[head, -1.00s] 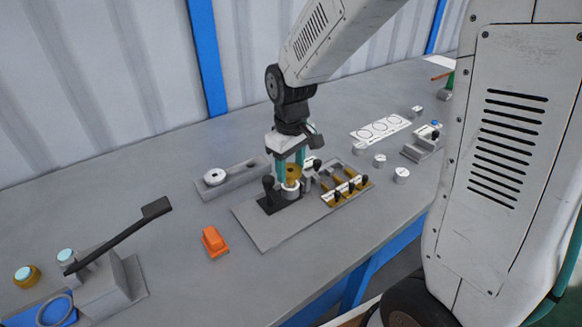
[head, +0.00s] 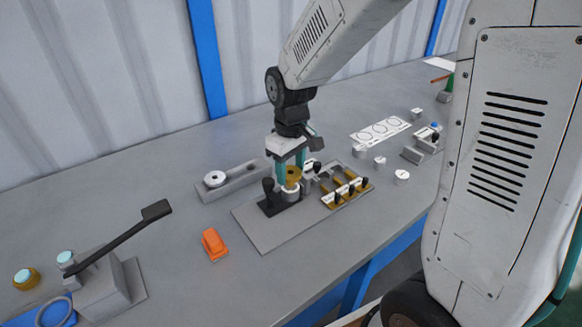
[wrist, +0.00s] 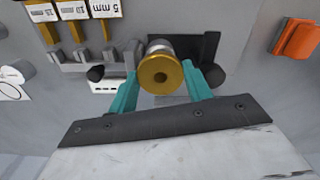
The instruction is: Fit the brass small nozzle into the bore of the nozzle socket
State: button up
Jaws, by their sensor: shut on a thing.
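The brass small nozzle (wrist: 161,75) is held between the teal fingers of my gripper (wrist: 163,88). Its round flange with a central hole faces the wrist camera. In the head view the brass nozzle (head: 292,173) sits upright directly over the pale ring of the nozzle socket (head: 291,190). In the wrist view the metallic socket (wrist: 160,46) shows just beyond the flange. The nozzle's lower end and the bore are hidden, so I cannot tell how deep it sits. My gripper (head: 291,172) is shut on the nozzle.
Black knobs (wrist: 215,76) stand close to the fingers on the fixture plate (head: 262,232). A rack of brass gauges with labels (head: 347,192) is beside the socket. An orange block (head: 214,244) and a lever press (head: 100,280) lie left.

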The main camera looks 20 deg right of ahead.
aim_at(291, 172)
jog(key=shift+f, duration=0.65)
jog(key=o, duration=1.2)
jog(key=shift+d, duration=0.1)
jog(key=shift+r, duration=0.3)
notch_tip(291, 172, up, 7)
jog(key=shift+r, duration=0.15)
